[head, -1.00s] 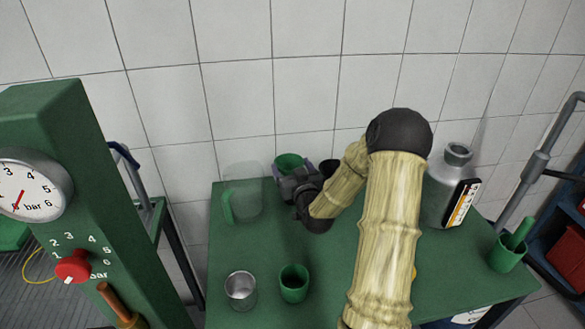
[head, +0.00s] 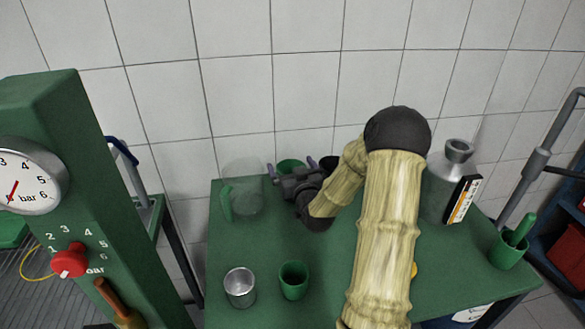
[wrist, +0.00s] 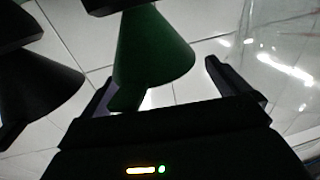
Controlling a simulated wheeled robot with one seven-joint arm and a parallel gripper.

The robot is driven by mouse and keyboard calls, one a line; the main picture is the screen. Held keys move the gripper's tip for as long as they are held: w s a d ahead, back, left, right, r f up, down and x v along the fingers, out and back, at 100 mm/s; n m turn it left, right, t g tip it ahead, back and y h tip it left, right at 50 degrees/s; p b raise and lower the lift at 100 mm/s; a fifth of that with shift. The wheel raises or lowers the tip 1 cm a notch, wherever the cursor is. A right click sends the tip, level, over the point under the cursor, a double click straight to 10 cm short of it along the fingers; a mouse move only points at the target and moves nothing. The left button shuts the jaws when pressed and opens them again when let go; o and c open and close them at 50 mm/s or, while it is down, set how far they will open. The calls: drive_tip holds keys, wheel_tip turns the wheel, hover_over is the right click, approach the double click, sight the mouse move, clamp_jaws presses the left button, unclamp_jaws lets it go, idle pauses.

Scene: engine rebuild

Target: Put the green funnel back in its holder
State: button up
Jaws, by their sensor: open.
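The green funnel (head: 290,164) is at the back of the green table, against the tiled wall. It also shows in the wrist view (wrist: 153,55) as a cone whose narrow end meets a dark holder piece (wrist: 112,5) at the top edge. It appears seated there, though the joint is partly out of frame. My gripper (head: 291,169) is open, its two fingers apart on either side of the green funnel. A black funnel (wrist: 38,92) stands beside it at a similar dark piece (wrist: 20,22), and its dark rim shows in the head view (head: 328,162).
A clear jug (head: 243,185) with a green handle stands just left of my gripper. A metal cup (head: 240,288) and a green cup (head: 293,281) stand in front. A grey bottle (head: 450,180) is at the right. The left-middle tabletop is clear.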

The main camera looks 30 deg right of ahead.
drive_tip(key=shift+r, duration=0.1)
drive_tip(key=shift+r+p, duration=0.5)
drive_tip(key=shift+p, duration=0.15)
drive_tip(key=s+a+p, duration=0.1)
drive_tip(key=s+p, duration=0.7)
drive_tip(key=s, duration=0.4)
drive_tip(key=shift+a, duration=0.35)
drive_tip(key=shift+f, duration=0.1)
drive_tip(key=shift+w, duration=0.1)
